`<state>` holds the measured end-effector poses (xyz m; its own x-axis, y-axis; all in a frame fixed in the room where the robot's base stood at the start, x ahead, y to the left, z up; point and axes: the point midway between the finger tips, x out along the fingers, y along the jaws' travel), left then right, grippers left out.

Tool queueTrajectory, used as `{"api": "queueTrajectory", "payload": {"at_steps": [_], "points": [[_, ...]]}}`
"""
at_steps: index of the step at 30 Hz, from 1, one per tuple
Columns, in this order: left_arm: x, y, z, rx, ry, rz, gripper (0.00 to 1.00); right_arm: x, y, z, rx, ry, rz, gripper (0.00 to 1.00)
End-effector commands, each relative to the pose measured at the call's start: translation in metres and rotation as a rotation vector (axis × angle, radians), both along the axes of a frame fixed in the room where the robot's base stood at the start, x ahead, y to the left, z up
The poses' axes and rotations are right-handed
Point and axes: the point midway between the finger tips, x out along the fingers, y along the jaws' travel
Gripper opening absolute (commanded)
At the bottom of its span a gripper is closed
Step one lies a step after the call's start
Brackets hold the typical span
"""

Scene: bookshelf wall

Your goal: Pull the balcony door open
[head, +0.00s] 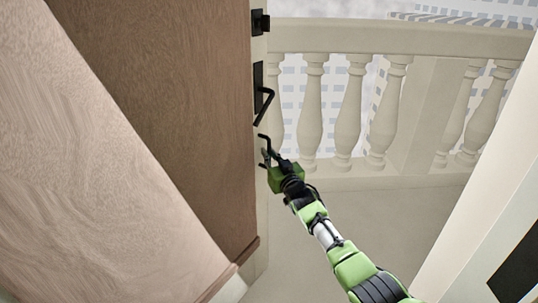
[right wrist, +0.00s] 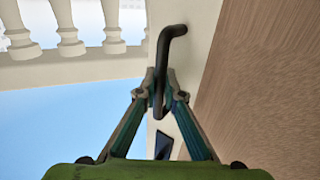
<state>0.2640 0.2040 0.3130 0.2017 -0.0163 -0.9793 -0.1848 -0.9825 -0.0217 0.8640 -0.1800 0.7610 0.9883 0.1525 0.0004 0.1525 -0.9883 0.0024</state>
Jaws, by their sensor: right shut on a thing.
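The balcony door's pale edge (head: 260,190) shows as a narrow upright strip beside brown wood in the head view. A black lever handle (head: 265,104) on a dark plate stands out from it. Just below, my right gripper (head: 264,152) is at a dark bent bar handle (head: 264,138). In the right wrist view, my right gripper (right wrist: 161,88) is shut on this bar handle (right wrist: 174,31), with one finger on each side. My left gripper is not in view.
Large brown wooden panels (head: 160,110) fill the left. A wide gap opens onto the balcony floor (head: 350,220), with a stone balustrade (head: 400,38) behind. A pale upright edge (head: 480,195) bounds the right. A black fitting (head: 260,22) sits above the lever.

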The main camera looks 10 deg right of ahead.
Motion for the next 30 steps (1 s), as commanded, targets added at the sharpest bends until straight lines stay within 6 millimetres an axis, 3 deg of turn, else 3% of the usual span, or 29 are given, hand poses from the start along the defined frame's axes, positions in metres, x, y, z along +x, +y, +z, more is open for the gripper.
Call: {"api": "queueTrajectory", "payload": {"at_steps": [1,2,3,17,23,30], "points": [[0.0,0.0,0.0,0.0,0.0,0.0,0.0,0.0,-0.001,0.0,0.001,0.002,-0.002,0.0],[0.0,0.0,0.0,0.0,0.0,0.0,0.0,0.0,-0.001,0.0,0.001,0.002,-0.002,0.16],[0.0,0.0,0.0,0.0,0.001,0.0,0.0,0.0,-0.001,0.0,0.001,0.002,-0.002,0.25],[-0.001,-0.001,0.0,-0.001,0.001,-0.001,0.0,-0.004,-0.001,-0.001,0.0,0.002,-0.001,0.25],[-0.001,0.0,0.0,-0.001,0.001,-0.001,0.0,-0.022,-0.004,-0.002,0.0,0.001,-0.001,0.25],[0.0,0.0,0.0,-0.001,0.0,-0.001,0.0,-0.056,-0.009,-0.002,0.0,0.002,-0.001,0.25]]}}
